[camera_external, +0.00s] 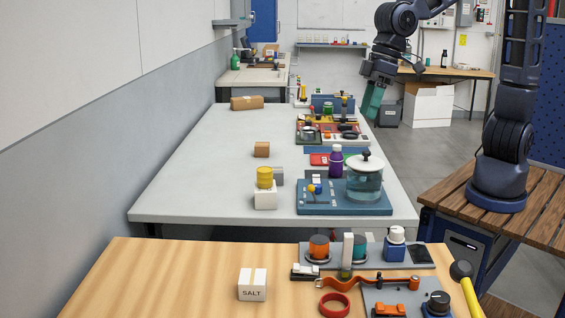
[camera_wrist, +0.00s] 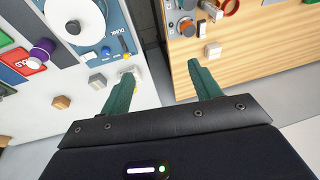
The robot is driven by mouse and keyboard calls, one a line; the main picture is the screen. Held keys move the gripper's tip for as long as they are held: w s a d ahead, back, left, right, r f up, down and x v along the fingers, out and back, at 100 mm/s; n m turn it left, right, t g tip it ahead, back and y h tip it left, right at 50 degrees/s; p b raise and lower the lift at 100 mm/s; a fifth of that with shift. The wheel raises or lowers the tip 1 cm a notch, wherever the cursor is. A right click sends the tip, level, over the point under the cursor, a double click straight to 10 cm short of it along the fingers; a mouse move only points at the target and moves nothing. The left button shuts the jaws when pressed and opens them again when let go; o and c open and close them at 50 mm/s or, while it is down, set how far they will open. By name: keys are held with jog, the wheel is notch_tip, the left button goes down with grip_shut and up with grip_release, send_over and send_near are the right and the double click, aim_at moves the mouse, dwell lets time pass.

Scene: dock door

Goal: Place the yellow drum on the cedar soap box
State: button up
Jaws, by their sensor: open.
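The yellow drum (camera_external: 264,174) stands upright on a white box (camera_external: 265,199) near the front of the long grey table. In the wrist view a bit of yellow drum (camera_wrist: 136,87) shows beside my left finger, which hides most of it, with the white box (camera_wrist: 127,70) next to it. A small brown box (camera_external: 262,150) sits farther back and also shows in the wrist view (camera_wrist: 61,102). No label is legible, so I cannot tell which box is the cedar soap box. My gripper (camera_external: 371,113) is open and empty, raised at the table's right side, well away from the drum.
A grey block (camera_external: 278,176) stands close behind the drum. To its right are a blue tray (camera_external: 345,209) with a lidded glass pot (camera_external: 365,182), and a purple jar (camera_external: 336,162). A wooden table with a salt box (camera_external: 252,285) is in front. The grey table's left side is clear.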

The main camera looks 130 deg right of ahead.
jog(key=s+a+r+n, duration=0.2)
jog(key=s+a+n, duration=0.2)
jog(key=s+a, duration=0.6)
jog(key=s+a+r+n+t+y, duration=0.1)
jog(key=s+a+n, duration=0.3)
jog(key=s+a, duration=0.6)
jog(key=s+r, duration=0.1)
jog(key=s, duration=0.2)
jog(key=shift+s+a+n, duration=0.15)
jog(key=shift+a+n, duration=0.15)
jog(key=shift+n, duration=0.1)
